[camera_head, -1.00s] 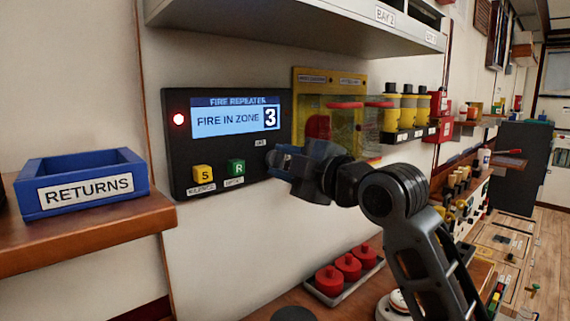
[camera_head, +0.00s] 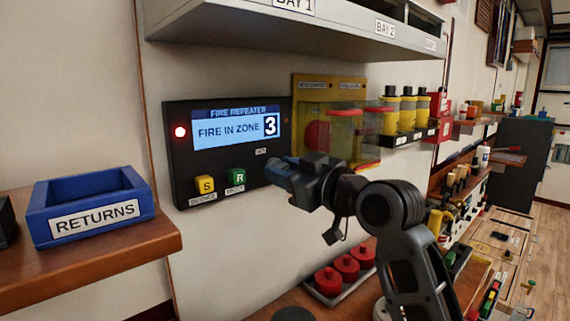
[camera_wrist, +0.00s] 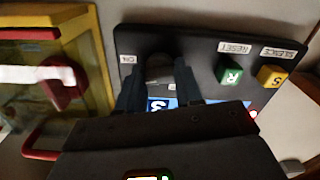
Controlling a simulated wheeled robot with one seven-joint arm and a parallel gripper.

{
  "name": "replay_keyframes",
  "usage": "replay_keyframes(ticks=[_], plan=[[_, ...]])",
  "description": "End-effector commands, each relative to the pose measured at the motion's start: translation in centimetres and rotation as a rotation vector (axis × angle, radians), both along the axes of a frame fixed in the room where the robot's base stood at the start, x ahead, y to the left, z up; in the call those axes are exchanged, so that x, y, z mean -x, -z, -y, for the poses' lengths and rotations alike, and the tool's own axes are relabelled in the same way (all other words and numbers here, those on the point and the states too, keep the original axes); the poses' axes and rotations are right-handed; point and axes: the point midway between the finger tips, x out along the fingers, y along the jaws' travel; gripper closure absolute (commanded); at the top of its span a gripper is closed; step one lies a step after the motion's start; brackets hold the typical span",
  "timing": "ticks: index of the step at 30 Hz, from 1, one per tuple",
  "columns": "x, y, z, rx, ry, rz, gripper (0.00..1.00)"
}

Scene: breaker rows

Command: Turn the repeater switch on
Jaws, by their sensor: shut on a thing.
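The black fire repeater panel (camera_head: 222,160) hangs on the wall with a lit screen reading "FIRE IN ZONE 3" and a red lamp at its left. My gripper (camera_head: 277,172) is at the panel's lower right, below a small label. In the wrist view, which sees the panel upside down, my gripper (camera_wrist: 160,78) has its two fingers on either side of a grey switch knob (camera_wrist: 158,72) beside the "ON" label. It is shut on this switch. In the head view the gripper hides the switch.
A yellow S button (camera_head: 204,185) and green R button (camera_head: 237,176) sit left of my gripper. A yellow clear-fronted box (camera_head: 330,82) with red parts is close on the right. A shelf (camera_head: 300,32) juts out above; a blue returns tray (camera_head: 90,205) stands left.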

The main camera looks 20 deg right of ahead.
Motion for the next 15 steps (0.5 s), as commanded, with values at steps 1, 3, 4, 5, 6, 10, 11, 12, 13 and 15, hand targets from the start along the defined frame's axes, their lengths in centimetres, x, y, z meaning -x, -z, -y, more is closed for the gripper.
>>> replay_keyframes(ticks=[1, 3, 4, 5, 6, 10, 11, 12, 13, 15], plan=[[-0.01, 0.06, -0.1, -0.033, -0.001, -0.018, 0.95], [-0.01, 0.07, -0.08, -0.079, -0.001, -0.033, 0.95], [-0.02, 0.08, -0.08, -0.097, -0.001, -0.038, 0.95], [-0.02, 0.09, -0.07, -0.113, -0.001, -0.044, 0.95], [-0.02, 0.09, -0.06, -0.135, 0.0, -0.051, 0.95], [-0.01, 0.16, -0.07, -0.19, -0.001, -0.068, 0.95], [-0.02, 0.17, -0.05, -0.2, -0.001, -0.072, 0.95], [-0.01, 0.18, -0.03, -0.213, 0.0, -0.075, 0.95], [-0.01, 0.19, -0.02, -0.22, 0.0, -0.077, 0.95], [-0.01, 0.21, 0.0, -0.234, 0.001, -0.081, 0.95]])
